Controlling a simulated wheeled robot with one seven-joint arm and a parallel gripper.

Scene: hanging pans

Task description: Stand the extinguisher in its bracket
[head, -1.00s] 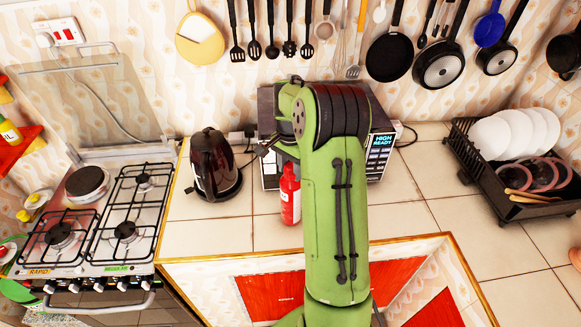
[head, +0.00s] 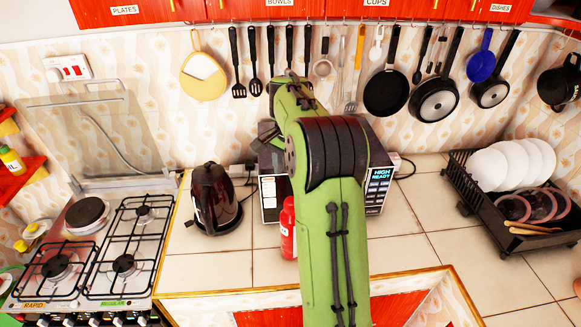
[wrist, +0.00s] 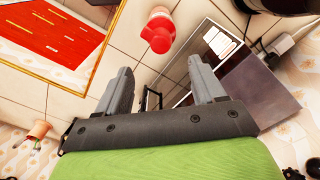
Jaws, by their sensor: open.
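The red extinguisher (head: 288,232) stands on the tiled counter in front of the microwave, partly hidden by my arm in the head view. In the wrist view its red top (wrist: 158,32) and paler body show just beyond the fingertips. My gripper (head: 266,134) is in front of the microwave's upper left, above the extinguisher and apart from it. In the wrist view the gripper (wrist: 158,68) has its fingers spread wide with nothing between them. I cannot make out the bracket in either view.
The microwave (head: 378,188) stands against the wall behind my arm. A dark kettle (head: 214,200) is left of the extinguisher, beside the gas stove (head: 95,245). A dish rack (head: 470,200) is at right. Pans and utensils hang above; red cabinets (head: 350,8) are higher.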

